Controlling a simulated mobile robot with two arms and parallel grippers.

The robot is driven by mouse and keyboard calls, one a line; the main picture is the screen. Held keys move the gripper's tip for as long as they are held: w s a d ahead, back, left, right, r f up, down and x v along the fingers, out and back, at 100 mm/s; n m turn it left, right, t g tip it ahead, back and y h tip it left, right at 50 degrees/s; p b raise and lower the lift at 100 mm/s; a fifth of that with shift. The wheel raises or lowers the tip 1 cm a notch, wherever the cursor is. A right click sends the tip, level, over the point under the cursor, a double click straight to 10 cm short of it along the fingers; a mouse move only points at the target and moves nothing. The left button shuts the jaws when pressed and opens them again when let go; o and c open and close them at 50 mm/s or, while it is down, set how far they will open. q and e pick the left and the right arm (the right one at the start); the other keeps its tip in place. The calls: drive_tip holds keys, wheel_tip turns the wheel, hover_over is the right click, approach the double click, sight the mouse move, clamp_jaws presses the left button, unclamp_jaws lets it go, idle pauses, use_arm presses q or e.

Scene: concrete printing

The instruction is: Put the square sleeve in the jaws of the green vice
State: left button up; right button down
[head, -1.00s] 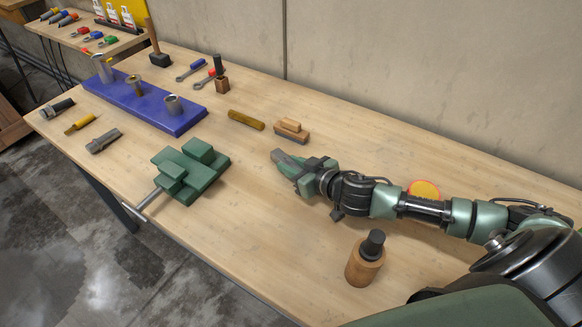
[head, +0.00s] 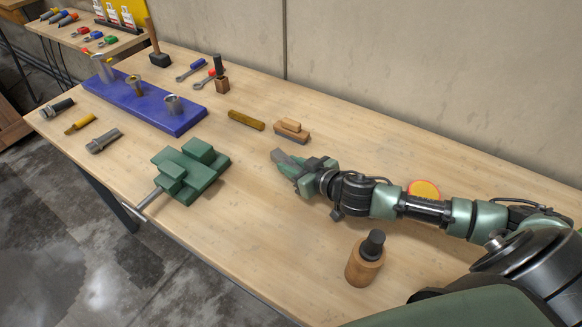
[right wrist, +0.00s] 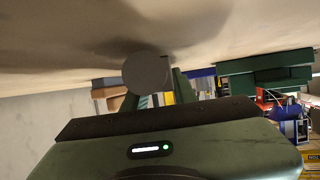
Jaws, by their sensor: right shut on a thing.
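My right gripper (head: 290,165) is shut on a grey piece (head: 283,157) just above or at the bench, right of the vice. In the right wrist view the grey piece (right wrist: 147,73) shows a round grey end in front of the fingers. The gripper hides much of it, so I cannot tell for sure that it is the square sleeve. The green vice (head: 188,172) sits near the bench's front edge, its grey handle pointing to the front left. It also shows in the right wrist view (right wrist: 264,75). The held piece is apart from the vice. My left gripper is not in view.
A blue board (head: 150,108) with metal pieces stands behind the vice. A wooden float (head: 291,131) and a brown bar (head: 246,120) lie near the gripper. A wooden cylinder with a dark top (head: 365,262) stands at the front. Bare bench lies between gripper and vice.

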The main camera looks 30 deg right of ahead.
sight(291, 164)
drive_tip(key=shift+r, duration=0.1)
drive_tip(key=shift+r, duration=0.1)
drive_tip(key=shift+r, duration=0.2)
wheel_tip(291, 164, up, 19)
drive_tip(key=p, duration=0.1)
drive_tip(key=s+a+r+m+h, duration=0.2)
drive_tip(key=s+a+r+h, duration=0.1)
drive_tip(key=a+r, duration=0.3)
drive_tip(key=shift+s+a+r+m+t, duration=0.35)
drive_tip(key=shift+s+a, duration=0.3)
drive_tip(key=shift+a, duration=0.3)
